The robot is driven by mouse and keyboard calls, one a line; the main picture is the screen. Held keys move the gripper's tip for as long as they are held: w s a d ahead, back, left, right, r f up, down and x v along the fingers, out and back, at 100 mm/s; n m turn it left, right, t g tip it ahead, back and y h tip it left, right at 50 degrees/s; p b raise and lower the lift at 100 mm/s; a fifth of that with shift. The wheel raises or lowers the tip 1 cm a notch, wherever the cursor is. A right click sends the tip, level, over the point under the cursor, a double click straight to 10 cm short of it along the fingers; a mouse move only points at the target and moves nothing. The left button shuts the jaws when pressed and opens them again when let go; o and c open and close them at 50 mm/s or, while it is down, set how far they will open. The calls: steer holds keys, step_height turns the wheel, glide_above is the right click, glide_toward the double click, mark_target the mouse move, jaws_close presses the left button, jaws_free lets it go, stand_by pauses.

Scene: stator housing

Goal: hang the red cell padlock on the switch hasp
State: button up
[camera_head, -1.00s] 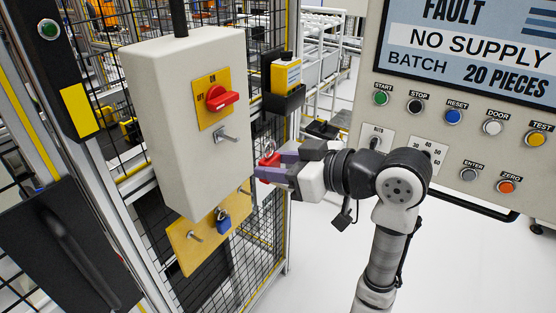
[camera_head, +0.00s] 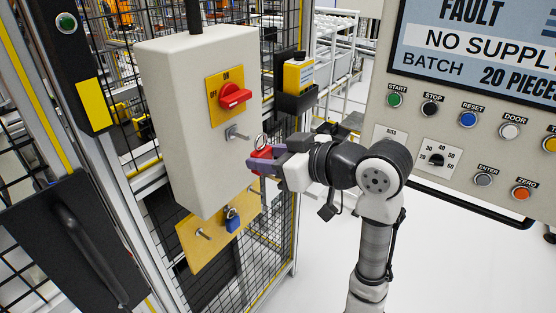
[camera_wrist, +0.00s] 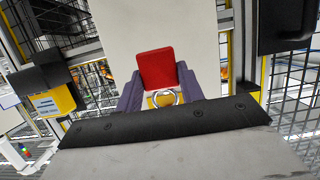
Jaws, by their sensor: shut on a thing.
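My gripper (camera_head: 268,161) is shut on the red padlock (camera_head: 262,154), with its shackle ring pointing up. In the wrist view the red padlock (camera_wrist: 156,68) sits between the two purple fingers, and its metal shackle (camera_wrist: 164,98) shows near the palm. The switch hasp (camera_head: 236,134) is a metal piece on the front of the grey switch box (camera_head: 190,130), below the red rotary switch (camera_head: 233,97) on its yellow plate. The padlock is to the right of and a little below the hasp, apart from it in the picture.
A blue padlock (camera_head: 232,219) hangs on a yellow board (camera_head: 190,251) below the box, beside an empty peg (camera_head: 203,233). A black holder (camera_head: 297,101) with a yellow device is at the right. A control panel (camera_head: 450,120) stands further right.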

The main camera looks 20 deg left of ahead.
steer(key=x, duration=0.5)
steer(key=shift+a+r+b, duration=0.15)
steer(key=shift+r+b, duration=0.05)
steer(key=shift+b, duration=0.15)
steer(key=shift+w, duration=0.1)
stand_by(0.5)
steer(key=o, duration=1.1)
steer(key=shift+p+v, duration=0.55)
steer(key=shift+v, duration=1.5)
steer(key=shift+d+r, duration=0.1)
steer(key=shift+d, duration=0.1)
